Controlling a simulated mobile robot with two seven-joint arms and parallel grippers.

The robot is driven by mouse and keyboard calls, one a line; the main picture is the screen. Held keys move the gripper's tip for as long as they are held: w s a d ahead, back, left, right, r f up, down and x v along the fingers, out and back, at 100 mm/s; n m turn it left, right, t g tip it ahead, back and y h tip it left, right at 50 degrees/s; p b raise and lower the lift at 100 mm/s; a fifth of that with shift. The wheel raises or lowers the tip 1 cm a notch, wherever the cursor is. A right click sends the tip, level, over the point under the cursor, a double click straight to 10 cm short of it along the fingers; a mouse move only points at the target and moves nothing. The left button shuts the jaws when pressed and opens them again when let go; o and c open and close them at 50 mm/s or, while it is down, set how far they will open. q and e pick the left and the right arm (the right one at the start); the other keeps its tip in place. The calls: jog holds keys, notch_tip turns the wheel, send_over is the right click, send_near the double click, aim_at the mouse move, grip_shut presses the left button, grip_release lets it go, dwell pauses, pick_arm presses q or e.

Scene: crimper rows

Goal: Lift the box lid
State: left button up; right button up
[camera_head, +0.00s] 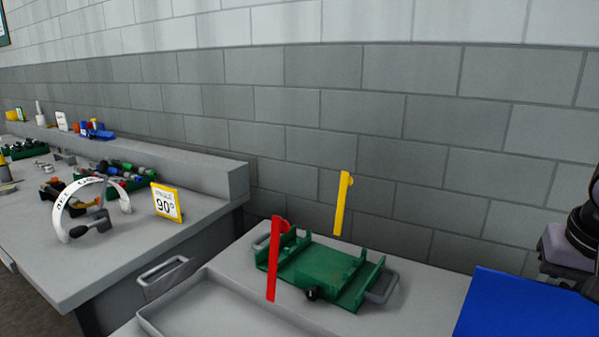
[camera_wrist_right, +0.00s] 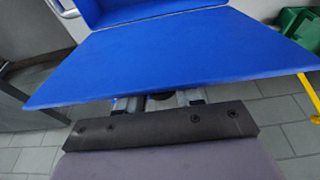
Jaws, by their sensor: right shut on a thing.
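The blue box lid (camera_head: 530,305) is a flat panel at the lower right of the head view, cut off by the frame. In the right wrist view the lid (camera_wrist_right: 180,55) spans the picture, with its near edge over my right gripper (camera_wrist_right: 158,101). The gripper is shut on the lid's near edge; its fingertips are mostly hidden under the panel. Another blue panel (camera_wrist_right: 150,12), part of the box, meets the lid at a crease behind it. Part of my right arm shows at the right edge of the head view. My left gripper is not in view.
A green tray-like fixture (camera_head: 320,268) with a red upright (camera_head: 272,270) and a yellow upright (camera_head: 342,205) stands left of the lid on a grey bench (camera_head: 425,290). A block wall (camera_head: 400,130) rises behind. A second bench (camera_head: 110,255) holds tools at the left.

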jog(key=shift+w+d+f, duration=0.15)
jog(key=shift+w+d, duration=0.2)
jog(key=shift+w, duration=0.3)
jog(key=shift+w+d+f, duration=0.15)
jog(key=shift+w+d, duration=0.25)
jog(key=shift+w, duration=0.3)
jog(key=shift+w+d+f, duration=0.15)
jog(key=shift+w+d, duration=0.2)
jog(key=shift+w, duration=0.3)
jog(key=shift+c, duration=0.2)
jog(key=o, duration=0.8)
jog(key=shift+o, duration=0.2)
